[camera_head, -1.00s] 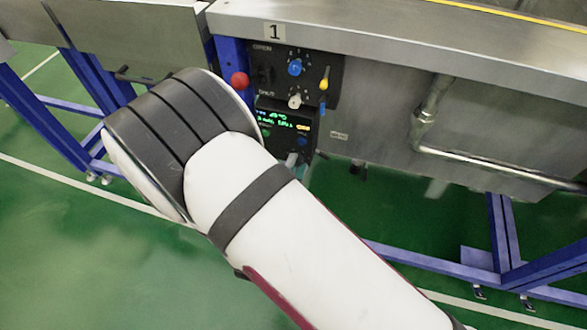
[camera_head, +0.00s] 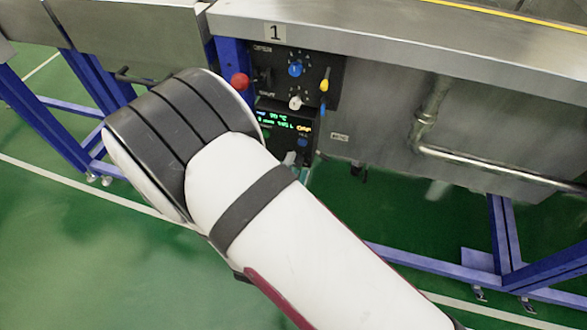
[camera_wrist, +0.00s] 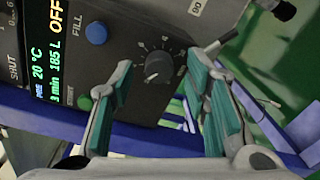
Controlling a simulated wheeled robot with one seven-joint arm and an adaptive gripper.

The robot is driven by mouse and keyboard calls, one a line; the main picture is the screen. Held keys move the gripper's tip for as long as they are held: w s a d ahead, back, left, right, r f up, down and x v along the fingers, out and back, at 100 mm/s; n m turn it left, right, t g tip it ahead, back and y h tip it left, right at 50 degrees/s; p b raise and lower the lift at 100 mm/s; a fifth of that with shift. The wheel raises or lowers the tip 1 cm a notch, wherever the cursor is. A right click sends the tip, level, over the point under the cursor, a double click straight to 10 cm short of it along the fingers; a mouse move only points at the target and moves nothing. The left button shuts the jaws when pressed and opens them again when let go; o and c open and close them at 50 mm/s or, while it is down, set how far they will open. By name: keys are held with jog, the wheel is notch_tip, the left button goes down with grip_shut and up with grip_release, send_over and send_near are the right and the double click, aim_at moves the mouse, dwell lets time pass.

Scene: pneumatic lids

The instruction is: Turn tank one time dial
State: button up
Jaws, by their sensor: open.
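In the wrist view, a dark round dial (camera_wrist: 158,68) with a ring of white marks sits on tank one's control panel. My gripper (camera_wrist: 161,76) is open, its two teal-padded fingers on either side of the dial in the picture. Whether they touch it, I cannot tell. A lit display (camera_wrist: 50,62) beside it reads OFF, 20 °C, 185 L and what looks like 3 min. In the head view, the panel (camera_head: 327,75) stands below the label 1 (camera_head: 275,32). My arm covers part of its lower section there, and this dial cannot be made out.
A blue button (camera_wrist: 96,33) and a green button (camera_wrist: 84,103) sit near the left finger. Above the display in the head view are a blue knob (camera_head: 295,69), a white knob (camera_head: 295,103), a yellow lever (camera_head: 324,85) and a red ball (camera_head: 240,81). A pipe (camera_head: 480,163) runs to the right.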

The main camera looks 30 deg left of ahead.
jog(key=v, duration=1.2)
jog(key=shift+w, duration=0.1)
